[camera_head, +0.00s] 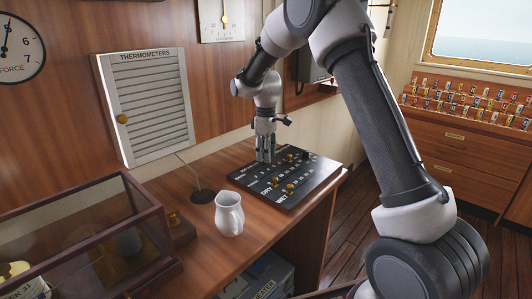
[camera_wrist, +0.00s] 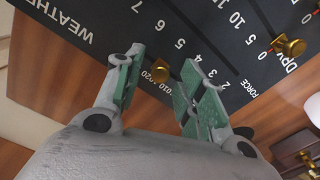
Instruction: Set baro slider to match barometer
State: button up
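The black slider board (camera_head: 318,171) lies on the wooden desk, with white lettering and several brass knobs. My gripper (camera_head: 265,158) points down over its far left part. In the wrist view my gripper (camera_wrist: 163,68) is open, with green-padded fingers apart. One brass knob (camera_wrist: 160,75) shows between the fingers, beside the numbers 1010 and 1020; I cannot tell whether a finger touches it. A white wall gauge with a brass pointer (camera_head: 223,20) hangs at the top, cut off, its label too small to read; I cannot tell whether it is the barometer.
A glass case (camera_head: 75,240) fills the front left. A louvred THERMOMETERS cabinet (camera_head: 147,105) and a FORCE dial (camera_head: 18,47) are on the wall. Another brass knob (camera_wrist: 288,46) is near DRY.

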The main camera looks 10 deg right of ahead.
grip_shut()
jog(key=s+a, duration=0.1)
jog(key=a, duration=0.1)
jog(key=s+a, duration=0.2)
jog(key=a, duration=0.1)
jog(key=s+a, duration=0.2)
jog(key=shift+s+a, duration=0.1)
jog(key=shift+a, duration=0.3)
grip_release()
jog(key=shift+a, duration=0.15)
jog(key=shift+r, duration=0.1)
notch_tip(320, 180, up, 12)
